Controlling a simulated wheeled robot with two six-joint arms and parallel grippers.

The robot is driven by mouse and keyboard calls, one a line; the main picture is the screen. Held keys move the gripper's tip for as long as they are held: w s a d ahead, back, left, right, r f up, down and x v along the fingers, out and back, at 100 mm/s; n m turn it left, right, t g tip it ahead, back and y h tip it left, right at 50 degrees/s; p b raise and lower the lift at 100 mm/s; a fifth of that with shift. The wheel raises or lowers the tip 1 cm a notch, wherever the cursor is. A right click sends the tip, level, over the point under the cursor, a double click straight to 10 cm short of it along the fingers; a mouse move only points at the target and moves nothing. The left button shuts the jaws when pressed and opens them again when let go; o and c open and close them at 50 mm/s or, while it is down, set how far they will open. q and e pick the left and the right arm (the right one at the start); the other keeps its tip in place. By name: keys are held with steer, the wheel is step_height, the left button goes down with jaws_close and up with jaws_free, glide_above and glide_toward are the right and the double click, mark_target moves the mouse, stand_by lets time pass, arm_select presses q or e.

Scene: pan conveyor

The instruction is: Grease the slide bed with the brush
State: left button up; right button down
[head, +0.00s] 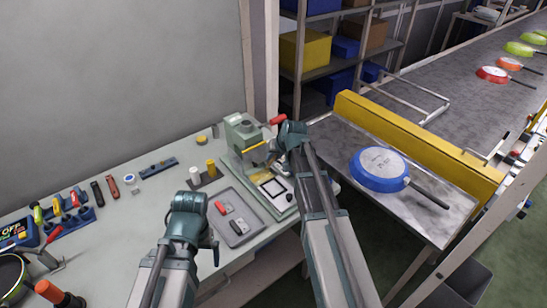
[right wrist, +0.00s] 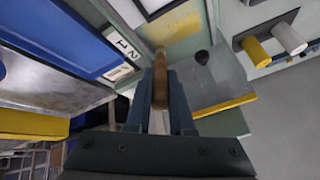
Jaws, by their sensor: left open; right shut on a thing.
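My right gripper (right wrist: 160,118) is shut on the brush (right wrist: 160,80), whose brown wooden handle stands between the fingers. The brush tip is over or at the edge of a yellowish patch (right wrist: 182,30) on the pale bed of the green machine; contact is unclear. In the head view the right gripper (head: 276,163) is over the machine (head: 244,134), and its arm partly hides the bed; the brush is too small to make out there. My left gripper (head: 214,250) is open and empty beside the bench front, its fingers small and partly hidden.
A grey tray (head: 240,238) with a red-ended item lies left of the machine. White and yellow cylinders (head: 211,168) stand behind it. A blue pan (head: 378,183) lies on the metal table at right, beside a yellow rail (head: 415,143). Tools line the bench's left.

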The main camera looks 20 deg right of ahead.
steer(key=shift+s, duration=0.1)
steer(key=shift+s+d, duration=0.25)
steer(key=shift+s, duration=0.35)
steer(key=shift+s+d, duration=0.2)
steer(key=shift+s, duration=0.4)
arm_select(q)
step_height(320, 180, up, 9)
steer(key=p, duration=0.9)
arm_select(e)
step_height(320, 180, up, 9)
steer(key=s+a, duration=0.2)
steer(key=a, duration=0.4)
steer(key=shift+a, duration=0.2)
